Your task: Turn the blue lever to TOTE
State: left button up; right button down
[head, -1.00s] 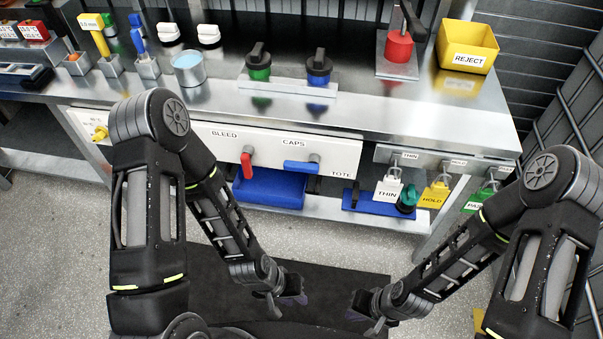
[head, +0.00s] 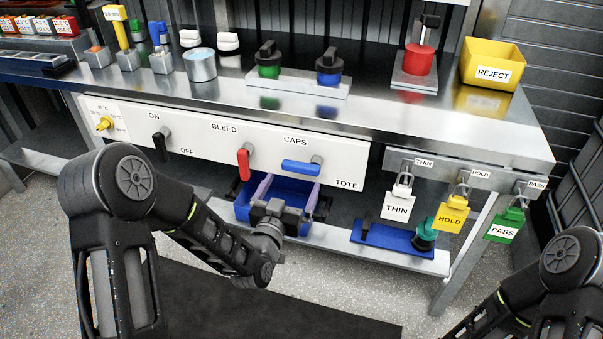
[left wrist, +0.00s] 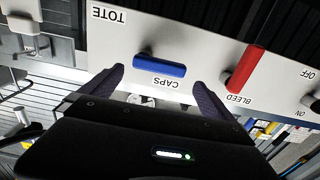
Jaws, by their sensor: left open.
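The blue lever (head: 301,167) is on the white front panel, its handle lying nearly level and reaching left from its pivot. The CAPS label is above it and the TOTE label is to its lower right. In the left wrist view the blue lever (left wrist: 159,66) shows upside down, between and beyond the finger tips. My left gripper (head: 288,186) is open and empty, just below the lever in the head view. It does not appear to touch the lever. Its two dark fingers (left wrist: 159,78) are spread wide. My right gripper is out of view; only part of that arm shows.
A red lever (head: 243,164) labelled BLEED hangs left of the blue one, and a black ON/OFF lever (head: 162,145) farther left. A blue bin (head: 243,212) is behind my left gripper.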

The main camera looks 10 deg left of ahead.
aim_at(299, 171)
pick_arm(q)
jog(key=shift+w+d+f, duration=0.1)
jog(key=shift+w+d, duration=0.05)
jog(key=shift+w, duration=1.8)
jog(key=shift+w+d, duration=0.15)
jog(key=shift+w, duration=1.75)
jog(key=shift+c, duration=0.2)
